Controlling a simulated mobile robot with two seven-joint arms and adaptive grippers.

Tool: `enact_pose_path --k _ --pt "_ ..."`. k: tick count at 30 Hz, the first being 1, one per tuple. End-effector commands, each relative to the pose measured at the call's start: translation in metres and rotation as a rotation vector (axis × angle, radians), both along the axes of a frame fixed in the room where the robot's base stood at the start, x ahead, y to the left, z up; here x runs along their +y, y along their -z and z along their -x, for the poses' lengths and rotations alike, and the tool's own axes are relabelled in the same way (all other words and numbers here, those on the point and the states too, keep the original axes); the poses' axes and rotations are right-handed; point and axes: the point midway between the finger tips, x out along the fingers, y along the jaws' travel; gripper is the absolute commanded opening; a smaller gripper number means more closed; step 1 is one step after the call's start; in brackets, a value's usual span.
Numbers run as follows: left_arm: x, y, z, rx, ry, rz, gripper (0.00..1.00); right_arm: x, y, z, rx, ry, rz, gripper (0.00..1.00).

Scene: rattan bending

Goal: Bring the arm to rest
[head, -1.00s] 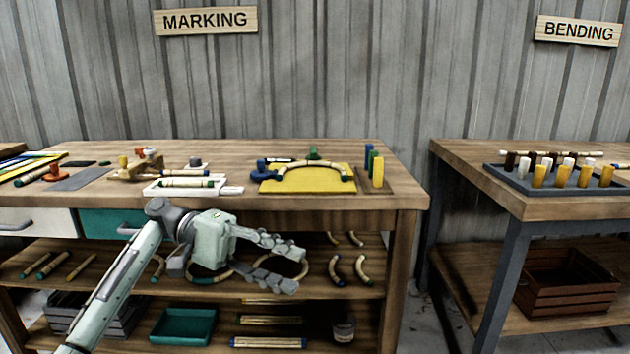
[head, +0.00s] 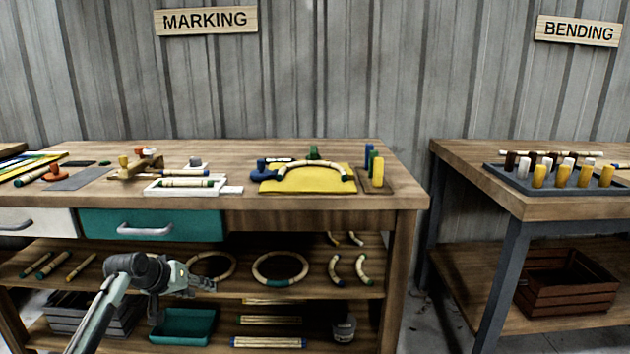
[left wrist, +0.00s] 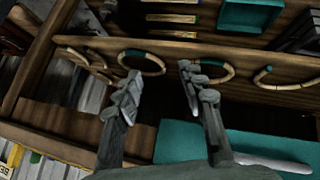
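My left gripper (head: 198,284) is low in front of the marking bench, before its middle shelf, with its arm coming up from the lower left. In the left wrist view its two fingers (left wrist: 162,82) are spread apart with nothing between them. A rattan ring (left wrist: 142,62) shows beyond the fingers, apart from them. My right gripper is in neither view.
The marking bench (head: 300,208) carries a yellow board (head: 300,185) with a curved rattan piece and a white tray (head: 232,189). A teal drawer (head: 190,226) is above my gripper. The bending bench (head: 480,200) stands to the right, past a floor gap.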

Motion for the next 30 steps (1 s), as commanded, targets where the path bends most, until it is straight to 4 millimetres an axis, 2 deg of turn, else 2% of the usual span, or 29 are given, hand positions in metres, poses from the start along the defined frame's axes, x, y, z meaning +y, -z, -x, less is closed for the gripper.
enact_pose_path --k 1,6,10,11,12,17,22,26,30 --pt "0.022 -0.003 -0.009 -0.050 -0.020 -0.112 0.40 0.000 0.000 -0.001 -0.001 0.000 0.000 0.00" --pt "0.084 -0.027 -0.031 -0.185 -0.057 -0.460 0.40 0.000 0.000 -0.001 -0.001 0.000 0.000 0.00" --pt "0.119 -0.054 -0.041 -0.267 -0.062 -0.705 0.40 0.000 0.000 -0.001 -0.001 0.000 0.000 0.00" --pt "0.122 -0.052 -0.040 -0.272 -0.058 -0.743 0.40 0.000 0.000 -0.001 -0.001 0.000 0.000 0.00" --pt "0.116 -0.028 -0.029 -0.240 -0.043 -0.722 0.40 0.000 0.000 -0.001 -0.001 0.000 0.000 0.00" --pt "0.102 0.033 0.004 -0.167 -0.004 -0.701 0.40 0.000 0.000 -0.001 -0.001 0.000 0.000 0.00" --pt "0.083 0.110 0.057 -0.066 0.047 -0.675 0.40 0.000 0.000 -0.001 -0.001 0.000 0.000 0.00" --pt "0.066 0.179 0.120 0.037 0.093 -0.647 0.40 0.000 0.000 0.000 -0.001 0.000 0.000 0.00" --pt "0.046 0.248 0.202 0.154 0.142 -0.611 0.40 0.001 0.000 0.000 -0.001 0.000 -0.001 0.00"
